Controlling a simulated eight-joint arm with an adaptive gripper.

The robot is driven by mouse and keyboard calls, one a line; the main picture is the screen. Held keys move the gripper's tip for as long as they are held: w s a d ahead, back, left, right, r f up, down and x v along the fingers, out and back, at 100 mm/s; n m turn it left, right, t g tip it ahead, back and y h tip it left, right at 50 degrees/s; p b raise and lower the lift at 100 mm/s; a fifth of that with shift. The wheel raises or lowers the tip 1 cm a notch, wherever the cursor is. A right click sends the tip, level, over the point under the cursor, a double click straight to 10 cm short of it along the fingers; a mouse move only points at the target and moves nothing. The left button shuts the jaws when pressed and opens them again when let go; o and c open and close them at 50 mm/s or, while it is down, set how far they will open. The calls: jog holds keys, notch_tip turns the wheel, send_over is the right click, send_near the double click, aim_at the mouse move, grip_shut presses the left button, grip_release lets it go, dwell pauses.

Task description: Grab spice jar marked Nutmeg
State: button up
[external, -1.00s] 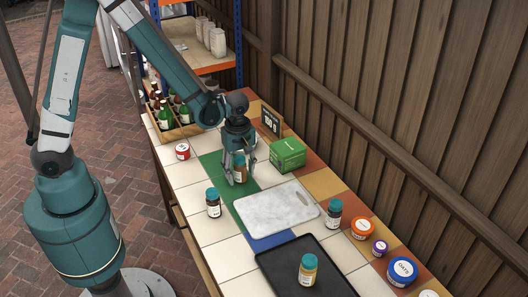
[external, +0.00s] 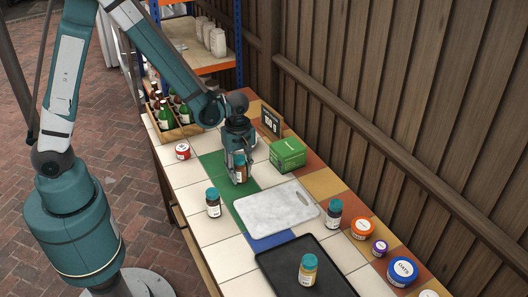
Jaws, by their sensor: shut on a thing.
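My gripper (external: 239,174) points down over the green tiles beyond the marble board, with its fingers shut around a small brown spice jar (external: 240,170). The jar stands upright between the fingers; its label is too small to read and the fingers partly hide it. Three similar teal-lidded jars stand apart from it: one on the pale tiles left of the board (external: 213,203), one right of the board (external: 334,213), and one with yellowish contents on the black tray (external: 308,270). I cannot read which one says Nutmeg.
A green box (external: 287,155) stands close to the right of my gripper, with a small dark sign (external: 271,122) behind it. A marble board (external: 250,210) lies in front. A bottle crate (external: 185,130) and red tin (external: 182,151) are to the left. Round tubs (external: 402,271) line the right side.

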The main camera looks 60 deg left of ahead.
aim_at(240, 158)
jog(key=shift+r, duration=0.15)
jog(key=shift+r+p, duration=1.05)
jog(key=shift+r, duration=3.8)
jog(key=shift+d, duration=0.1)
